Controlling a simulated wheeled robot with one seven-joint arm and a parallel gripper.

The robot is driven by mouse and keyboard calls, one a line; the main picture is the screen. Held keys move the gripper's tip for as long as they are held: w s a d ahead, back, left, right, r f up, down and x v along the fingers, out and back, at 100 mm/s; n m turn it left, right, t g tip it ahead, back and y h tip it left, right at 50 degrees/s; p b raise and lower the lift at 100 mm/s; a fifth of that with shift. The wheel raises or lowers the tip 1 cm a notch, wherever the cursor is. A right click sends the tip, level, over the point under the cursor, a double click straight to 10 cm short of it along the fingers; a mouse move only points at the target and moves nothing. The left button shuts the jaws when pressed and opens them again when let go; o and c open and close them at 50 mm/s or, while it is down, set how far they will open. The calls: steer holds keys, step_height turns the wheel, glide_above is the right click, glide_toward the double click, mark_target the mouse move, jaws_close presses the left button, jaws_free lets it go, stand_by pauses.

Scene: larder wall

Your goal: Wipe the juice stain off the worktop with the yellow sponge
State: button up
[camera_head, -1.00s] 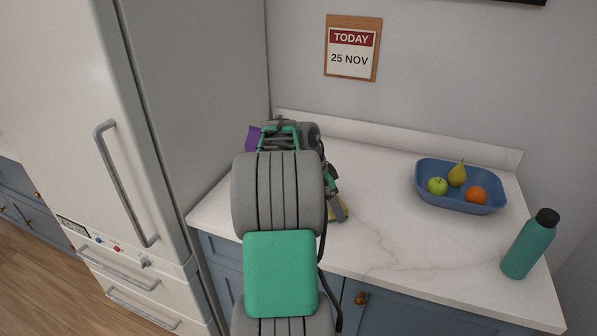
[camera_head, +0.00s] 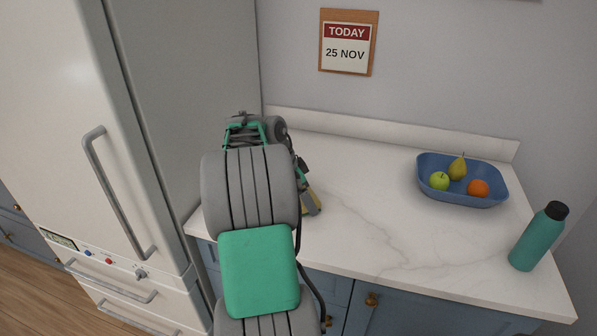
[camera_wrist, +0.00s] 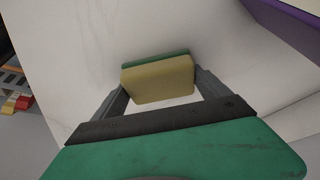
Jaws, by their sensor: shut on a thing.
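The yellow sponge (camera_wrist: 158,82), with a green layer on its far side, is between the two fingers of my gripper (camera_wrist: 160,88) in the wrist view. My gripper is shut on it. In the head view a small yellow part of the sponge (camera_head: 313,205) shows past my arm, at the left part of the white worktop (camera_head: 365,215). I cannot tell whether the sponge touches the worktop. No juice stain shows in either view; my arm hides part of the worktop's left side.
A blue bowl (camera_head: 463,198) with an apple, a pear and an orange stands at the back right. A teal bottle (camera_head: 535,243) stands at the right front. A purple thing (camera_wrist: 285,25) is at the wrist view's upper right. The fridge (camera_head: 190,120) borders the worktop on the left.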

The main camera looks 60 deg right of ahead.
step_height(320, 180, up, 4)
steer(key=shift+s+f+p, duration=0.1)
steer(key=shift+s+p, duration=0.05)
steer(key=shift+p, duration=0.9)
steer(key=shift+r+p, duration=0.55)
steer(key=shift+r, duration=0.15)
steer(key=shift+r+p, duration=1.2)
steer(key=shift+r, duration=0.3)
